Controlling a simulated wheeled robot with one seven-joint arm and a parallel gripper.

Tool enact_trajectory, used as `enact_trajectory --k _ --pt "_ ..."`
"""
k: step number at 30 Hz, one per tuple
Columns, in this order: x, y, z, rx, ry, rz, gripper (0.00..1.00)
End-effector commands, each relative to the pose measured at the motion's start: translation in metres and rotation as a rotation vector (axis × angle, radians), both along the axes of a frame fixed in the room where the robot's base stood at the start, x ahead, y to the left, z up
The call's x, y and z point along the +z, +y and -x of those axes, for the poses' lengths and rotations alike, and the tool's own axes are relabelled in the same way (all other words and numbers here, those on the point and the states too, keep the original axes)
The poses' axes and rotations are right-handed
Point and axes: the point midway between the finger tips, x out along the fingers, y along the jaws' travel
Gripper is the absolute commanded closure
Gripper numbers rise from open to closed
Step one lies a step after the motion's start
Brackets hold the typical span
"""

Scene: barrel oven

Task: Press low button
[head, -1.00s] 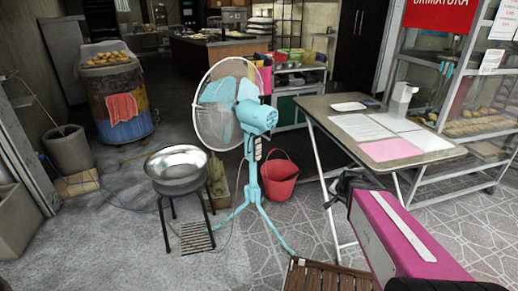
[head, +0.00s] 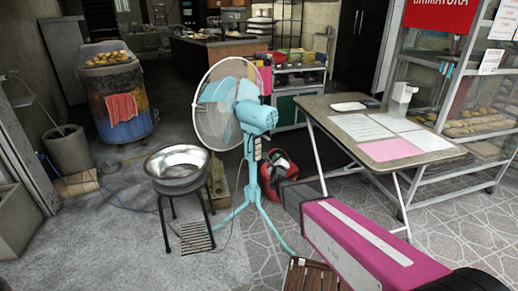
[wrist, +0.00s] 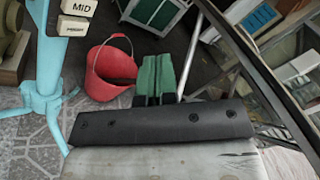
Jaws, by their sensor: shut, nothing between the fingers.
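A turquoise standing fan (head: 252,180) stands in the middle of the head view, with a small button panel (head: 258,149) on its stem below the motor. In the wrist view the fan's stem (wrist: 48,60) is at the left edge. There a button marked MID (wrist: 80,6) and another button (wrist: 73,26) with a hard-to-read label show. I cannot make out a low button. My gripper (head: 279,160) is just right of the stem in the head view. Its green fingers (wrist: 153,78) are together and empty in the wrist view, apart from the buttons and to their right.
A red bucket (wrist: 108,70) stands on the floor behind my gripper. A folding table (head: 350,146) with papers is to the right. A metal bowl on a stool (head: 177,165) stands left of the fan. A wooden slatted item (head: 312,276) lies at the front.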

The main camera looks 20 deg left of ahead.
Motion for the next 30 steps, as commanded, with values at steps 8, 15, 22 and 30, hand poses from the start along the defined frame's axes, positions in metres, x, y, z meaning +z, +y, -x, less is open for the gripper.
enact_trajectory --k 8,15,22,30 --pt "0.0 0.0 -0.001 0.0 0.001 0.003 1.0" --pt "-0.001 0.016 -0.01 0.002 0.001 0.004 1.0" --pt "-0.001 0.042 -0.025 0.001 0.0 0.004 1.0" --pt "-0.001 0.067 -0.039 0.001 0.002 0.004 1.0"
